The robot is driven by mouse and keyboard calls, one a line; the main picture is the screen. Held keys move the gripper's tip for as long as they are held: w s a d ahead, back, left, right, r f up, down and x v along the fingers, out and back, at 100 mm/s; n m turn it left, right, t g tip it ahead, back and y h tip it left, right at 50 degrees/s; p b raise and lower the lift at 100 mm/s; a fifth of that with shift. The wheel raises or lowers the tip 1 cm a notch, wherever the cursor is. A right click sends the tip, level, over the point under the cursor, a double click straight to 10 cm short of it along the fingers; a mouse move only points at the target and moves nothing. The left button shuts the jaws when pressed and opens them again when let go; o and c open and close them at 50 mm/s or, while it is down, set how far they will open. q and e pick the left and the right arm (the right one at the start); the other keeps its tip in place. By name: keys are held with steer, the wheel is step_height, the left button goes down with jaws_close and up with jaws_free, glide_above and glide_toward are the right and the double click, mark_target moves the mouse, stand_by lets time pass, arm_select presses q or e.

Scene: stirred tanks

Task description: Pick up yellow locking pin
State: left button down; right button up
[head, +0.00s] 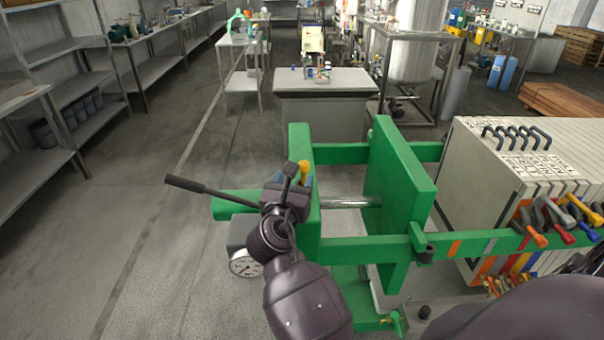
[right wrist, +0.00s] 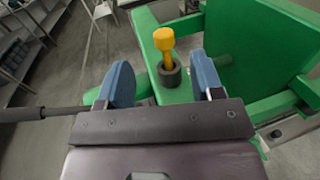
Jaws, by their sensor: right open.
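The yellow locking pin (right wrist: 165,46) stands upright in a dark round socket (right wrist: 168,76) on the green frame, seen in the right wrist view. My right gripper (right wrist: 163,82) is open, with its blue fingers on either side of the pin and socket in the picture. I cannot tell that either finger touches the pin. In the head view the yellow top of the pin (head: 304,167) shows just beyond my right gripper (head: 297,182). The lower part of the pin is hidden there. My left gripper is not in view.
A black lever handle (head: 215,193) sticks out left of the green frame (head: 405,180). A pressure gauge (head: 245,263) sits below my wrist. White plates (head: 500,200) with coloured handles stand at right. The floor to the left is clear.

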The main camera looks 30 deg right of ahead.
mark_target(303, 166)
steer(key=shift+f+x, duration=0.2)
steer(key=shift+x, duration=2.2)
steer(key=shift+f+x, duration=0.2)
steer(key=shift+x, duration=2.2)
steer(key=shift+c, duration=0.2)
steer(key=c, duration=1)
